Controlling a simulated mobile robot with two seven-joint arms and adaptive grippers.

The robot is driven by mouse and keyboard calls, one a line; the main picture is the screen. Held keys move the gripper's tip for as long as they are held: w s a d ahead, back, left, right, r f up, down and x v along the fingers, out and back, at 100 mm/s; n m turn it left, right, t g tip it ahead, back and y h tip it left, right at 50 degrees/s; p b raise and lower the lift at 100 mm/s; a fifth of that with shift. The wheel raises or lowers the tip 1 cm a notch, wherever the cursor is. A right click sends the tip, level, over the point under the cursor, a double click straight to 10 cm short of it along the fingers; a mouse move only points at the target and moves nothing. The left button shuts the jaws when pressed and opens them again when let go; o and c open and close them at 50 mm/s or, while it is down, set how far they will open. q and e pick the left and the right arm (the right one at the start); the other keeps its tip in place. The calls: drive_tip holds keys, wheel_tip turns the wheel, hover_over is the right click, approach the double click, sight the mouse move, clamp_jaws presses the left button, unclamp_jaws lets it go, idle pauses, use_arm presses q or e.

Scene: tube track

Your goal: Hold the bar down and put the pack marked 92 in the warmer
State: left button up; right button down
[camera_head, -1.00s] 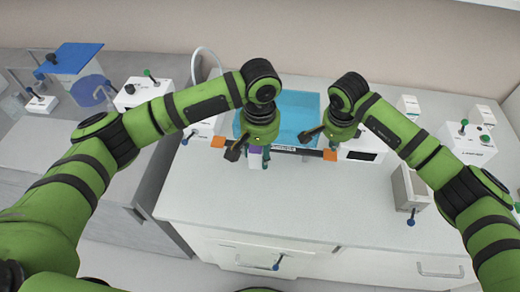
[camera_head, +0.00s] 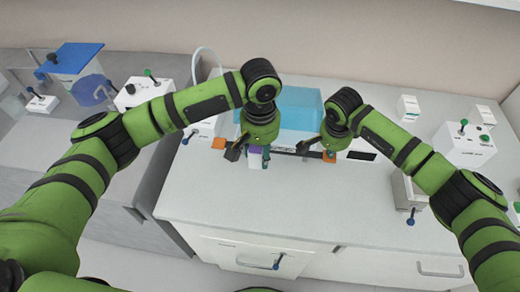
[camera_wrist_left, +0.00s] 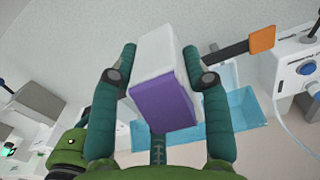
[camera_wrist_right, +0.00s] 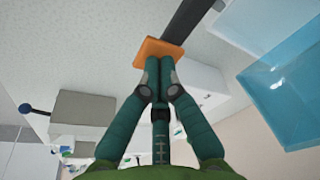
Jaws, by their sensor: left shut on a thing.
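A white pack with a purple end (camera_head: 255,161) is between the fingers of my left gripper (camera_wrist_left: 159,48), which is shut on it. The pack also shows in the left wrist view (camera_wrist_left: 162,105). I cannot read its number. It is in front of the blue see-through warmer (camera_head: 300,104); the left arm hides part of the warmer. A dark bar (camera_head: 304,147) with orange ends runs at the warmer's front. My right gripper (camera_wrist_right: 158,62) is shut, with its fingertips together at the bar's right orange end (camera_wrist_right: 165,50), apparently touching it.
White boxes with knobs stand left (camera_head: 137,93) and right (camera_head: 464,143). A grey box (camera_head: 402,190) sits on the right of the counter. A blue-lidded container (camera_head: 72,57) stands far left. The counter front (camera_head: 330,205) is clear.

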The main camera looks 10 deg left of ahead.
use_arm(q)
drive_tip(key=shift+w, duration=0.1)
use_arm(e)
drive_tip(key=shift+s+f, duration=0.1)
drive_tip(key=shift+f, duration=1.35)
drive_tip(key=shift+r, duration=0.15)
use_arm(q)
drive_tip(key=shift+w+f, duration=0.1)
drive_tip(key=shift+w, duration=0.15)
drive_tip(key=shift+w+f, duration=0.5)
drive_tip(key=shift+w, duration=0.95)
drive_tip(key=shift+w+f, duration=0.45)
drive_tip(key=shift+w, duration=0.95)
drive_tip(key=shift+w+f, duration=0.5)
drive_tip(key=shift+w, duration=0.95)
